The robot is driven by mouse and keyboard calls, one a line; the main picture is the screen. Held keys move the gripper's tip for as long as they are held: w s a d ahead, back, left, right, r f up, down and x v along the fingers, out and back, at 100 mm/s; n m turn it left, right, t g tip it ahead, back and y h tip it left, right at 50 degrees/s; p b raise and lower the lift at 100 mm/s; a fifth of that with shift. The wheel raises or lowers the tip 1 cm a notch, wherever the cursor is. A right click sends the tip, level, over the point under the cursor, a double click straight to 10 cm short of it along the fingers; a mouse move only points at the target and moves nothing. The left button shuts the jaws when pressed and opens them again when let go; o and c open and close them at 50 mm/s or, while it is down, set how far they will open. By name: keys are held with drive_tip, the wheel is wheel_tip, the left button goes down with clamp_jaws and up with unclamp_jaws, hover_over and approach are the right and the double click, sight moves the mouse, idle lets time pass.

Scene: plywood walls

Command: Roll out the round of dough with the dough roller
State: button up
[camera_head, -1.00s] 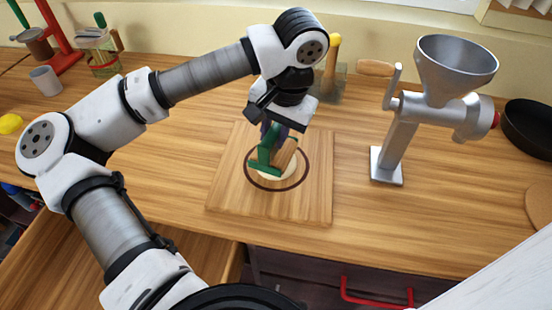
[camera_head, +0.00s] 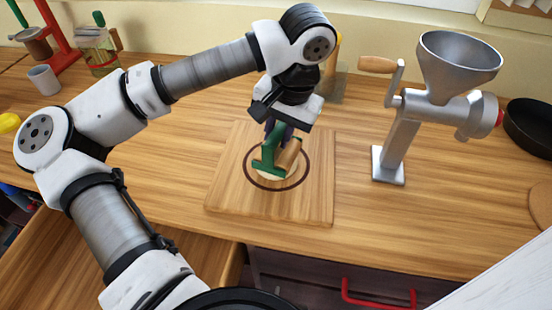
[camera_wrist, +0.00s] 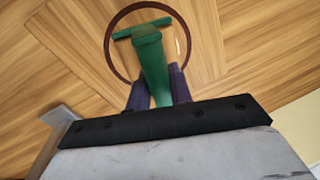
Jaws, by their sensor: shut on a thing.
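My gripper (camera_head: 278,130) points down over the wooden board (camera_head: 230,200) and is shut on the green handle of the dough roller (camera_head: 271,158). The roller's wooden cylinder shows just right of the green frame, low over the dough.
A metal grinder (camera_head: 430,105) stands right of the board, with a black pan (camera_head: 530,128) beyond it. A jar stands behind my arm. A grey cup (camera_head: 43,79) and a red stand (camera_head: 62,45) are at the far left. An open drawer is below the counter's front left.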

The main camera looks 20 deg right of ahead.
drive_tip(key=shift+w+a+b, duration=0.3)
drive_tip(key=shift+w+a, duration=0.5)
drive_tip(key=shift+s+d+f+b, duration=0.1)
drive_tip(key=shift+s+d+b, duration=0.25)
drive_tip(key=shift+s+d, duration=1.15)
drive_tip(key=shift+w+a+f+b, duration=0.15)
drive_tip(key=shift+w+a+b, duration=0.45)
drive_tip(key=shift+w+a, duration=1.05)
drive_tip(key=shift+s+d, duration=1.75)
drive_tip(key=shift+d, duration=0.05)
drive_tip(key=shift+w+a, duration=0.1)
